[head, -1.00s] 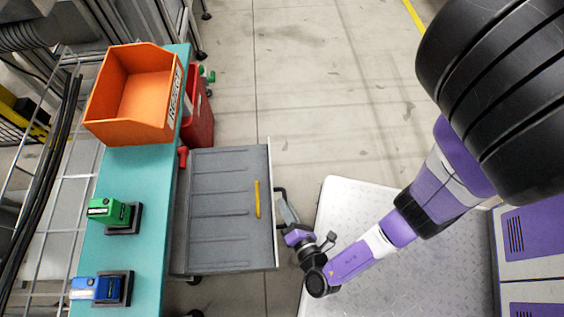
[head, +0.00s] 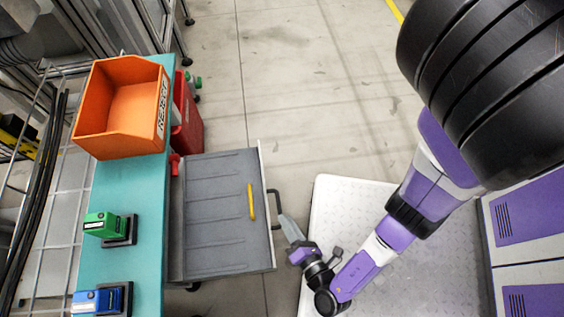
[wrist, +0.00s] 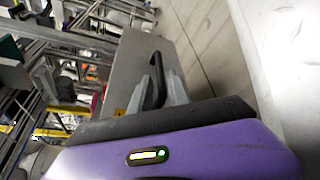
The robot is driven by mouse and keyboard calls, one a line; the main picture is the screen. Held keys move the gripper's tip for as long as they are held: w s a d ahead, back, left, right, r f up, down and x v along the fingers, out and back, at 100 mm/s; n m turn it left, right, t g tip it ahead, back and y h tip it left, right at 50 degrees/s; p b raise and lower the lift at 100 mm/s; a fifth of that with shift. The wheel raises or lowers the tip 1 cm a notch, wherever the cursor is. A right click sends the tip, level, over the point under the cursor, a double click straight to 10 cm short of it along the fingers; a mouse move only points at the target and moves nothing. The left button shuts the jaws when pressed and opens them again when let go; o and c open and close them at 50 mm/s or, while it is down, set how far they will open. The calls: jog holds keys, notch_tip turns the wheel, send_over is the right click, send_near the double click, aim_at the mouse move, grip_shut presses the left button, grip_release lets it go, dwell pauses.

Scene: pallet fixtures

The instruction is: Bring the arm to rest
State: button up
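My gripper (head: 285,221) is low at the right of the open drawer, beside the dark handle (head: 273,208) on its front. In the wrist view the two grey fingers (wrist: 151,92) stand apart, with the handle (wrist: 158,78) showing between and beyond them. Nothing is held. The fingertips look close to the handle; whether they touch it I cannot tell. My arm is bent and reaches down over the pale platform. The grey drawer (head: 212,235) is pulled out from under the teal bench and holds a yellow bar-shaped item (head: 251,202).
The teal bench (head: 145,200) carries an orange bin (head: 115,135) marked as rejects, a green block (head: 105,224) and a blue block (head: 97,301) on dark holders. A red container (head: 187,125) stands beside the bench. The floor beyond the drawer is clear.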

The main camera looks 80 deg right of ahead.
jog(key=shift+v, duration=1)
